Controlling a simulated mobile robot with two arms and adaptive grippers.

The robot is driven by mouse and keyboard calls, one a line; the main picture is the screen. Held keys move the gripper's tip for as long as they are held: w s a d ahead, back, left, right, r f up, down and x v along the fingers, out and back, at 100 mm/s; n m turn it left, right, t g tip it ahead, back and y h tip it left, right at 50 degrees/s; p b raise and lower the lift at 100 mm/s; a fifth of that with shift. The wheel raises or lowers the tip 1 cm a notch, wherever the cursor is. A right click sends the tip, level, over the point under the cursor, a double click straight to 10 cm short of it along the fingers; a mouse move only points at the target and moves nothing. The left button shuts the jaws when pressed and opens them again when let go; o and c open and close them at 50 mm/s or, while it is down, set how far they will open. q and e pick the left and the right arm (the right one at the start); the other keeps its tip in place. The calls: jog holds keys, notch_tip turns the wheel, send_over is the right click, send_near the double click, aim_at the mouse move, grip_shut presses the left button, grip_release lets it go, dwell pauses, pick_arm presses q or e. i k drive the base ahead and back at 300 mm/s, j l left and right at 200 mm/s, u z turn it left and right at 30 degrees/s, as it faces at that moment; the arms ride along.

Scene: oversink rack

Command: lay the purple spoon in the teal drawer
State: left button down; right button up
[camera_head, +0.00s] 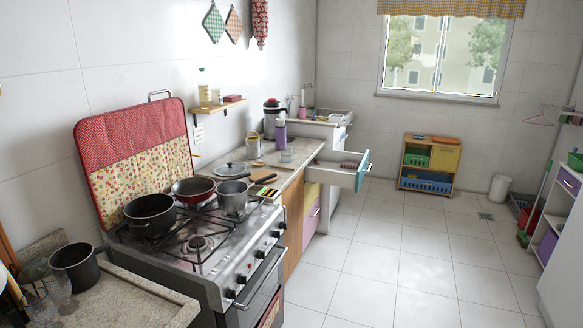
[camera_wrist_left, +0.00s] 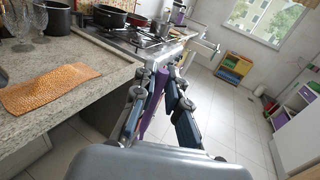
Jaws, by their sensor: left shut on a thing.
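The purple spoon (camera_wrist_left: 154,102) is between the fingers of my left gripper (camera_wrist_left: 163,78) in the left wrist view. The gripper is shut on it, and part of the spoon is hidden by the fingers. The teal drawer (camera_head: 362,171) is pulled out at the far end of the counter in the head view. It has a white box and a teal front, and something dark lies inside it. Neither gripper shows in the head view. My right gripper is in neither view.
The stove (camera_head: 200,250) with several pans stands between the near counter and the far counter (camera_head: 290,165). An orange mat (camera_wrist_left: 52,87) lies on the near counter beside wine glasses. The tiled floor (camera_head: 400,260) is clear. A low shelf unit (camera_head: 430,163) stands under the window.

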aim_at(333, 184)
jog(key=i+l+z, duration=0.3)
jog(key=i, duration=0.2)
jog(key=i+l+z, duration=0.35)
jog(key=i, duration=0.2)
jog(key=i+z, duration=0.3)
jog(key=i, duration=0.25)
jog(key=i+u, duration=0.1)
jog(key=i, duration=0.4)
jog(key=i+l+u, duration=0.15)
jog(key=i, duration=0.35)
jog(key=i+l+u, duration=0.1)
jog(key=i, duration=0.4)
jog(key=i+l+u, duration=0.1)
jog(key=i, duration=0.4)
jog(key=i+l+u, duration=0.9)
jog(key=i, duration=0.1)
